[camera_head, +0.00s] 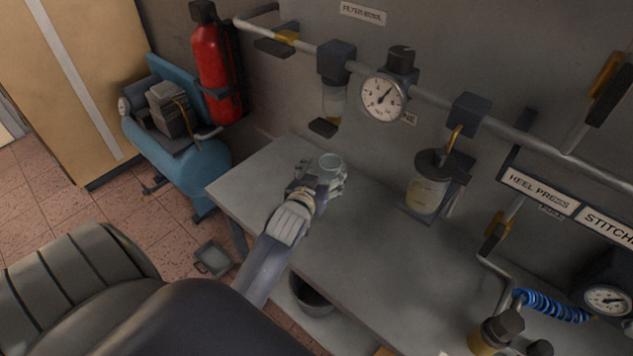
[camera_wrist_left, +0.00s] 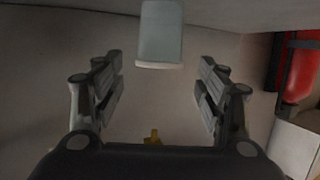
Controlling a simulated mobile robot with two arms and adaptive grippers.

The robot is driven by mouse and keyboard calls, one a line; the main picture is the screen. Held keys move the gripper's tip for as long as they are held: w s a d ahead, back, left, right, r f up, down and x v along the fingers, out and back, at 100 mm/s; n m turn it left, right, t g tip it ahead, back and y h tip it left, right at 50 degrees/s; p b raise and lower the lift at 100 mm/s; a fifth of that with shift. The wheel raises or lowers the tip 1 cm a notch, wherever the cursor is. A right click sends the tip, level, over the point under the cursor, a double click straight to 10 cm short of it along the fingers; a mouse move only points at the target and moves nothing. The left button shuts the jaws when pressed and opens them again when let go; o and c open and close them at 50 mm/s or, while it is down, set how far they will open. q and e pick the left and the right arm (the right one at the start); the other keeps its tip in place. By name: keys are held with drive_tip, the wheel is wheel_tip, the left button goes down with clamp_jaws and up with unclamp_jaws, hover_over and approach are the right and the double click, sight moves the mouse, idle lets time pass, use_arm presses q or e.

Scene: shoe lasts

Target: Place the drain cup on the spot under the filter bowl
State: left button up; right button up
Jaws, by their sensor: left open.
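The drain cup (camera_head: 330,162) is a small pale, translucent cup near the table's back edge. It also shows in the left wrist view (camera_wrist_left: 160,38), at the top of the picture. My left gripper (camera_head: 322,178) is at the cup, its fingers seeming to lie around or beside it. In the wrist view the left gripper (camera_wrist_left: 160,85) is open, with the cup centred in line with the gap. I cannot tell whether the fingers touch it. The filter bowl (camera_head: 334,103) hangs from the pipe on the wall, behind the cup. No marked spot can be made out. My right gripper is out of view.
The grey table (camera_head: 370,250) is clear in the middle. An oiler jar (camera_head: 428,185) stands to the right at the wall, and a gauge (camera_head: 383,97) sits on the pipe. A dark plate (camera_head: 323,127) is under the bowl. A red extinguisher (camera_head: 217,65) is at left.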

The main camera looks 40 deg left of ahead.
use_arm(q)
drive_tip(key=v, duration=0.5)
drive_tip(key=shift+s+d+r, duration=0.1)
drive_tip(key=shift+s+d, duration=0.05)
drive_tip(key=shift+s, duration=0.15)
